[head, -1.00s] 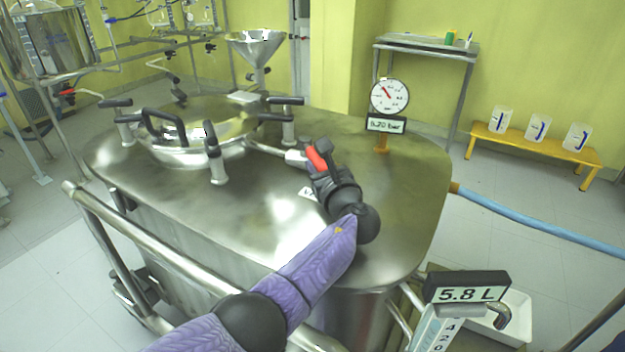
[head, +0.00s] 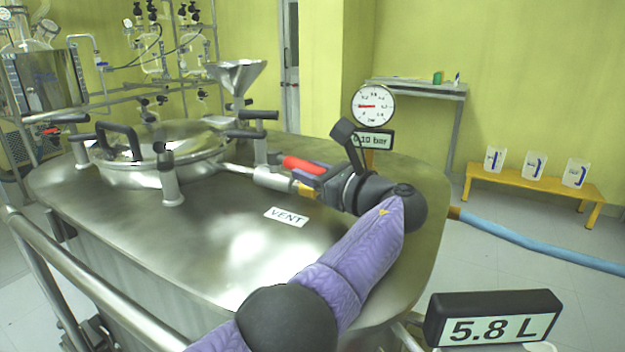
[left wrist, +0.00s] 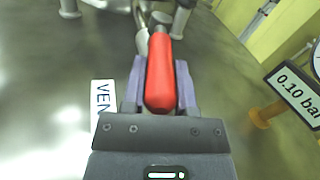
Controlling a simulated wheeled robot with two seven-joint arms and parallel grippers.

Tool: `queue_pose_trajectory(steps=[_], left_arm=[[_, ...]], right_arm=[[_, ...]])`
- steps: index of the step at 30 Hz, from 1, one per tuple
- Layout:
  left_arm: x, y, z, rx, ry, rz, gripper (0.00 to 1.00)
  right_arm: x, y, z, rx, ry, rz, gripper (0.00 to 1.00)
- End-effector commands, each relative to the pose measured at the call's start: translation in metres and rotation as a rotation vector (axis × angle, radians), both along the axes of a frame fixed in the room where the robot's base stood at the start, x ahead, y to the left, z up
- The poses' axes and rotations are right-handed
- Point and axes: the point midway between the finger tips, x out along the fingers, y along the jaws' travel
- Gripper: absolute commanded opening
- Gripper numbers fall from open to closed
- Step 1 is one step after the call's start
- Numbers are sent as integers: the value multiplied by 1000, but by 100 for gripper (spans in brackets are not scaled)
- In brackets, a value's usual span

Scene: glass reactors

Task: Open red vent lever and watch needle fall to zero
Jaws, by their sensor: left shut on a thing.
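The red vent lever (head: 304,165) sits at the end of a metal pipe on the steel vessel lid (head: 250,240), by a label reading VENT (head: 286,216). My left gripper (head: 308,182) is shut on the lever. In the left wrist view the lever (left wrist: 161,80) lies between the purple-grey fingers (left wrist: 160,85). The round pressure gauge (head: 373,106) stands behind my gripper, its red needle pointing left. Its display (head: 378,140) reads 0.10 bar, the first digit partly hidden; the left wrist view shows the display (left wrist: 294,93) more clearly. My right gripper is not in view.
A round hatch (head: 165,160) with clamps and a handle is on the left of the lid. A steel funnel (head: 237,75) stands behind. A 5.8 L display (head: 493,318) is at the lower right. A blue hose (head: 540,245) runs right.

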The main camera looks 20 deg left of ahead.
Motion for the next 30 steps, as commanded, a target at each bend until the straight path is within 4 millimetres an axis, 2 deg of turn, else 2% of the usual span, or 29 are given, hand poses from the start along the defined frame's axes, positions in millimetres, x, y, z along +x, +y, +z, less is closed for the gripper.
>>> queue_pose_trajectory(steps=[8,9,13,22,26,30], left_arm=[[0,0,0,-3,0,0,0],[0,0,0,-3,0,0,42],[0,0,0,-2,0,0,70],[-1,-3,1,-2,0,-1,71],[-11,-25,7,-1,-3,-5,71],[-23,-53,3,-2,0,-4,71]], right_arm=[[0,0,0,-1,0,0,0],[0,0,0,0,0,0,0],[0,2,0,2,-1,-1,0],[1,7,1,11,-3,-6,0],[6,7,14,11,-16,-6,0],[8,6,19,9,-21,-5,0]])
